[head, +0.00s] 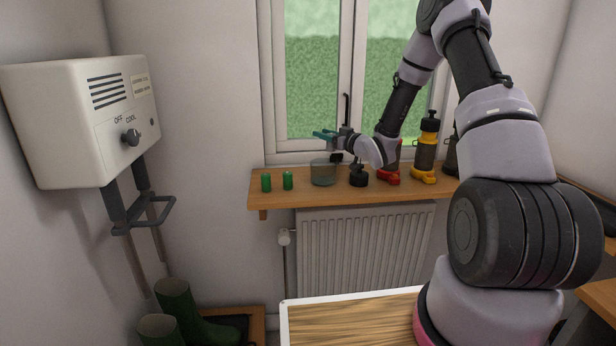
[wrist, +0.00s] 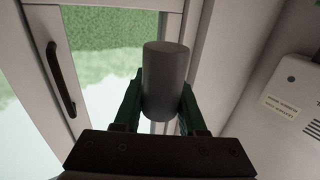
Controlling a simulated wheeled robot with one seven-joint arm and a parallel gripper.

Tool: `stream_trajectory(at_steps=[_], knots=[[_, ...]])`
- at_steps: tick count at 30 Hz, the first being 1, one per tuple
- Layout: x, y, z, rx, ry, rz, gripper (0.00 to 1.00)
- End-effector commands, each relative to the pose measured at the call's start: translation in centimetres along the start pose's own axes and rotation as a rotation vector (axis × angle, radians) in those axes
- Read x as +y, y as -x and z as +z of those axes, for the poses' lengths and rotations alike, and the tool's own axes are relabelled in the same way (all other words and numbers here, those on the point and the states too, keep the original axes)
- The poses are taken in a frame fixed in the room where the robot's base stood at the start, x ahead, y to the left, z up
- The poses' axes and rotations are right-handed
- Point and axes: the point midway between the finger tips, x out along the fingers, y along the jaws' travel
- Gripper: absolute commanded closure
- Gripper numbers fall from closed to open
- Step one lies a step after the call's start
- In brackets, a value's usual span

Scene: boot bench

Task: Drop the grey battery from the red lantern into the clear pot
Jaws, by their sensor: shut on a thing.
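My gripper (wrist: 160,105) is shut on the grey battery (wrist: 166,75), a plain dark grey cylinder held between its green fingers in the wrist view. In the head view my gripper (head: 325,135) is above the clear pot (head: 323,174), a see-through greenish round pot on the window shelf, apart from it. The battery is too small to make out in the head view. The red lantern (head: 388,178) stands on the shelf to the right of the pot, its upper part partly hidden by my arm.
Two green cylinders (head: 266,183) (head: 288,180) stand on the shelf (head: 330,195) left of the pot. A squat black object (head: 358,176) sits between pot and red lantern. A yellow lantern (head: 426,155) stands further right. A window handle (head: 345,112) is behind my gripper.

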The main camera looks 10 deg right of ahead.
Motion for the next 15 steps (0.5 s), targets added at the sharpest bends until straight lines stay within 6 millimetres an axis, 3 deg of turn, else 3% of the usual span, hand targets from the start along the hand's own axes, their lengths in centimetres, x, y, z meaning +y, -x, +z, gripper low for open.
stream_trajectory(at_steps=[15], knots=[[0.0, 0.0, 5.1, 0.0, 0.0, 0.001, 1.0]])
